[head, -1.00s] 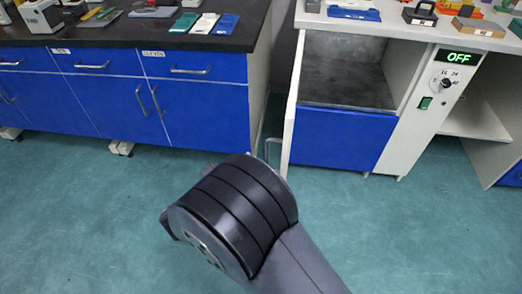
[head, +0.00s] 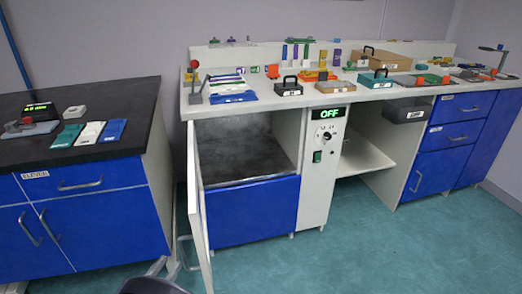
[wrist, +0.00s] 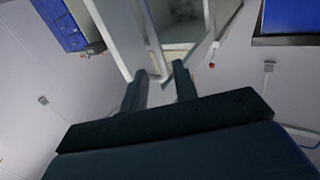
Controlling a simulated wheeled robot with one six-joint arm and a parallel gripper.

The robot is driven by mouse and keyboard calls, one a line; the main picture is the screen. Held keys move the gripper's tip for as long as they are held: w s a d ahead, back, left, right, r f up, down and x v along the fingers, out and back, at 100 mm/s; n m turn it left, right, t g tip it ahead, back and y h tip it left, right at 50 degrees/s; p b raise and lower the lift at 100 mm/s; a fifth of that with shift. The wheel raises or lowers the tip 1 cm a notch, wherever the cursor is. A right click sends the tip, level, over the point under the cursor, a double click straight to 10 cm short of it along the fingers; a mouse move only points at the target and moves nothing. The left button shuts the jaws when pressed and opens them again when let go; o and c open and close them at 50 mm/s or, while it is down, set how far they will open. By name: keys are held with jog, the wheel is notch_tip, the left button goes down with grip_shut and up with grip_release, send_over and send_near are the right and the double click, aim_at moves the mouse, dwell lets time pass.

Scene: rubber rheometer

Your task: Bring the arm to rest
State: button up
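In the wrist view my gripper (wrist: 160,88) shows two dark fingers with a gap between them, and nothing is seen held. Beyond the fingertips are pale bars and the white edges of a cabinet, tilted in the view. I cannot tell how far they are from the fingers.
The open door stands out from a lit-panel cabinet (head: 322,165) reading OFF, its chamber (head: 240,150) empty. A dark-topped bench (head: 80,150) is at left. Worktops hold blocks and cases. The green floor (head: 370,245) is clear at right.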

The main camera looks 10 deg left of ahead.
jog(key=b, duration=0.1)
send_over(187, 266)
jog(key=shift+w+a, duration=0.15)
jog(key=shift+w, duration=0.1)
